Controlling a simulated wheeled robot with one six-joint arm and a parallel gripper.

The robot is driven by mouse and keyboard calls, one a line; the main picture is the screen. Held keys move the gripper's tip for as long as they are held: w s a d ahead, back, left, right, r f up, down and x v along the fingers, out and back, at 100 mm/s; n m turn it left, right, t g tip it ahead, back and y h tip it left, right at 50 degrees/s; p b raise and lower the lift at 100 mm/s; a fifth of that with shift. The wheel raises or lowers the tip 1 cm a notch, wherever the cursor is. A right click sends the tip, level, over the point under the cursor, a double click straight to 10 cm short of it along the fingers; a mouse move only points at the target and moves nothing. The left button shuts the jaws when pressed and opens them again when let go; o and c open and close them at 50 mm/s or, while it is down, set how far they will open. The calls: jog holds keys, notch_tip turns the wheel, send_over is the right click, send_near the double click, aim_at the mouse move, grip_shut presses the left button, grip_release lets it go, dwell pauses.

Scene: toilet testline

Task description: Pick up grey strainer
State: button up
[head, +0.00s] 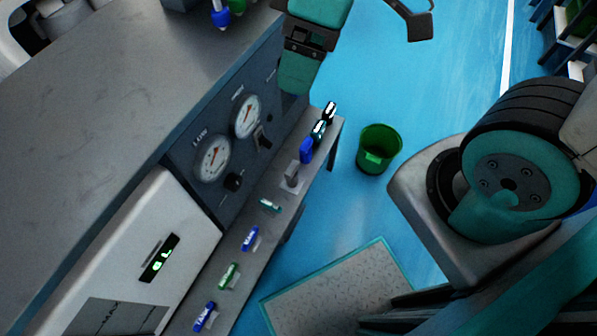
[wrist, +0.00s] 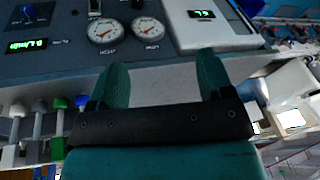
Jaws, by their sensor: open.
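A small grey piece (head: 291,175) stands on the narrow shelf below the gauges in the head view, beside a blue piece. It looks like the grey strainer, but it is too small to be sure. My gripper (wrist: 163,68) is open, its two teal fingers apart with nothing seen between them, in front of the gauge panel. I cannot make out the strainer in the wrist view. In the head view, a teal and black part near the top, close to the panel's far end, appears to belong to my arm or gripper.
The panel has two round gauges (head: 212,158) and a white box (head: 150,250). Several blue, green and teal pieces (head: 250,238) line the shelf (head: 262,222). A green bin (head: 378,148) stands on the blue floor, near a speckled mat (head: 340,290). Pipes with coloured caps (wrist: 60,103) stand left.

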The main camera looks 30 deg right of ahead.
jog(key=w+d+f+n+h+b, duration=0.1)
jog(key=w+f+n+b, duration=0.35)
jog(key=f, duration=0.65)
jog(key=w+d+f+n+h+b, duration=0.1)
jog(key=w+f+n+b, duration=0.4)
jog(key=f, duration=0.6)
jog(key=n+h+b, duration=0.2)
jog(key=n+b, duration=0.3)
jog(key=b, duration=0.3)
send_over(292, 167)
notch_tip(292, 167, down, 15)
notch_tip(292, 167, down, 11)
jog(key=b, duration=0.4)
jog(key=shift+s, duration=0.1)
jog(key=shift+a+f+b, duration=0.1)
jog(key=shift+f+b, duration=1.15)
jog(key=shift+f, duration=1.65)
jog(key=c, duration=1.1)
